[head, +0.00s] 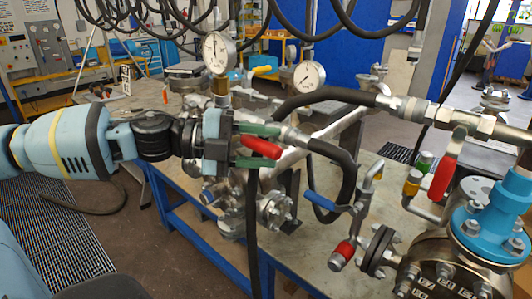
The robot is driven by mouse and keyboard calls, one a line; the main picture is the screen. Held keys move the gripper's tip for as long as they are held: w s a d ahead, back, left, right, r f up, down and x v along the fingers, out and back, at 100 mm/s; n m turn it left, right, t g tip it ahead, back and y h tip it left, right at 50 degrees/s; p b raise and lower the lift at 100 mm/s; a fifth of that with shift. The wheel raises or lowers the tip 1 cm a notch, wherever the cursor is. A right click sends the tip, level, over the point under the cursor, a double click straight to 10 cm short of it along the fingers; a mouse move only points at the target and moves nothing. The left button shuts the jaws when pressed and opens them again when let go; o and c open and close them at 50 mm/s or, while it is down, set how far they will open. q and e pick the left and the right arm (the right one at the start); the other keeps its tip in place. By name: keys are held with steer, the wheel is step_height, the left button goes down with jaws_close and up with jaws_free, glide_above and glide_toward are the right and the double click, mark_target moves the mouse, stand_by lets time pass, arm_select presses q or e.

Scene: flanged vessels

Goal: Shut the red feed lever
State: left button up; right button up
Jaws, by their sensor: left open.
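A red lever (262,147) sticks out to the right near the gauge stem, sloping slightly down. My left gripper (267,146) reaches in from the left with its green-tipped fingers apart, one above and one below this lever. I cannot tell whether either finger touches it. The lever's pivot end is hidden behind the gripper. A second red lever (443,179) hangs down from a silver valve at the right. The picture does not show which of the two is the feed lever. My right gripper is not in view.
Two pressure gauges (218,52) (309,75) stand close above and behind the gripper. Black hoses (330,93) cross right of it. A blue-handled valve (328,203), a red knob (342,254) and a flanged vessel (445,265) stand lower right on the bench.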

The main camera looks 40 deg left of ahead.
arm_select(q)
steer(key=shift+r, duration=0.1)
jaws_close()
stand_by(0.3)
